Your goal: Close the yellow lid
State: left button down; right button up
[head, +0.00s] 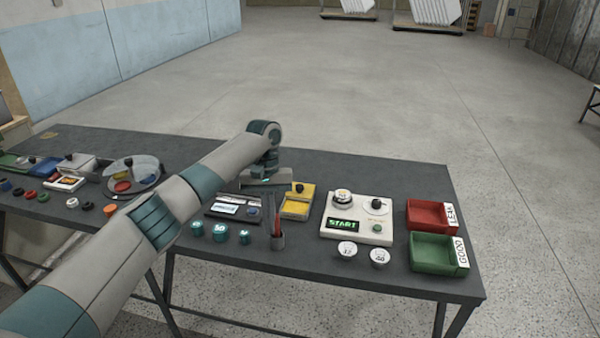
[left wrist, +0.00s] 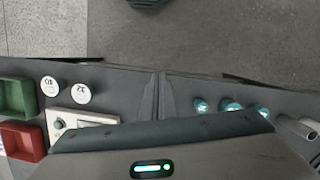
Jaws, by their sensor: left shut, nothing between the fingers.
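The yellow box (head: 296,208) sits on the dark table, left of the white START device. Its yellow lid (head: 301,189) with a black knob shows at the back of the box; its exact angle is too small to tell. My left gripper (head: 268,207) points down just left of the yellow box, shut and empty, apart from the lid as far as I can tell. In the left wrist view my gripper's body fills the bottom, and the yellow box does not show. My right gripper is not in view.
A cup (head: 278,241) with a red-handled item stands in front of the box. The START device (head: 357,219), a red tray (head: 432,215) and a green tray (head: 438,254) lie to the right. Teal weights (head: 220,232) and a black case (head: 233,206) are to the left.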

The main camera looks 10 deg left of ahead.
aim_at(300, 190)
jog(key=i, duration=1.4)
